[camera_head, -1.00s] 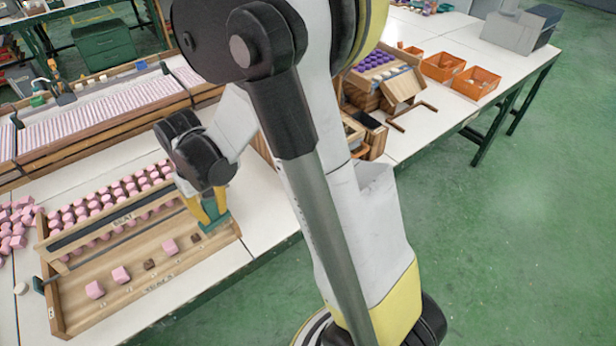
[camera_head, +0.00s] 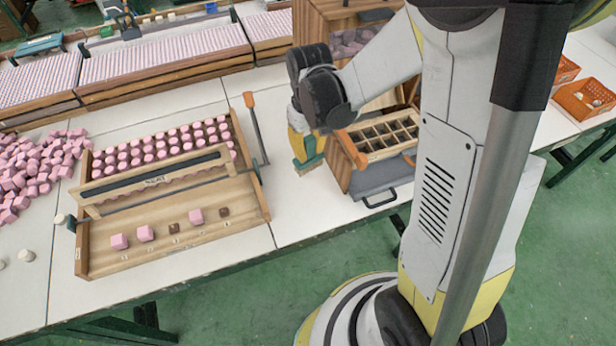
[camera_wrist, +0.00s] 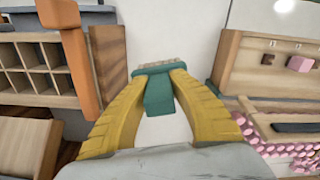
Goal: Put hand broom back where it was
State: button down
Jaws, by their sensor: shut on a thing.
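My gripper (camera_head: 303,150) has yellow fingers and is shut on the hand broom (camera_head: 308,164), a green block with pale bristles beneath. In the wrist view the broom (camera_wrist: 160,88) sits between the two fingertips (camera_wrist: 158,82). The broom is over or on the white table, between the wooden tray and the wooden box; I cannot tell whether its bristles touch the table. The wooden tray (camera_head: 105,262) lies to the left, with several pink and brown pieces on its front ledge and rows of pink pieces behind.
A wooden box with a compartment grid (camera_head: 385,152) stands close right of my gripper, with an orange-handled lever (camera_head: 350,150). Another orange-handled lever (camera_head: 255,125) rises by the tray's right end. Loose pink pieces (camera_head: 30,170) are heaped at left. Bare white table (camera_head: 300,215) lies in front.

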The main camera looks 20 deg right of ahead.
jog(key=shift+s+d+r+n, duration=0.15)
jog(key=shift+s+n, duration=0.15)
jog(key=shift+n, duration=0.3)
jog(key=s+d+r+n+p, duration=0.1)
jog(key=s+r+n+p, duration=0.1)
jog(key=s+n, duration=0.95)
jog(key=w+f+b, duration=0.1)
jog(key=w+f, duration=0.1)
jog(key=w, duration=0.2)
jog(key=w+a+f+n+b, duration=0.1)
jog(key=w+f, duration=0.2)
jog(key=w, duration=0.2)
jog(key=w+f+n+b, duration=0.1)
jog(key=w+f+b, duration=0.1)
jog(key=w, duration=0.2)
jog(key=shift+w+a+f+n, duration=0.2)
jog(key=shift+w+n, duration=0.05)
jog(key=shift+w, duration=0.15)
jog(key=shift+f+b, duration=0.95)
jog(key=shift+f, duration=0.9)
jog(key=shift+f, duration=0.1)
jog(key=shift+f, duration=0.15)
jog(key=c, duration=1.3)
grip_release()
jog(key=shift+o, duration=0.2)
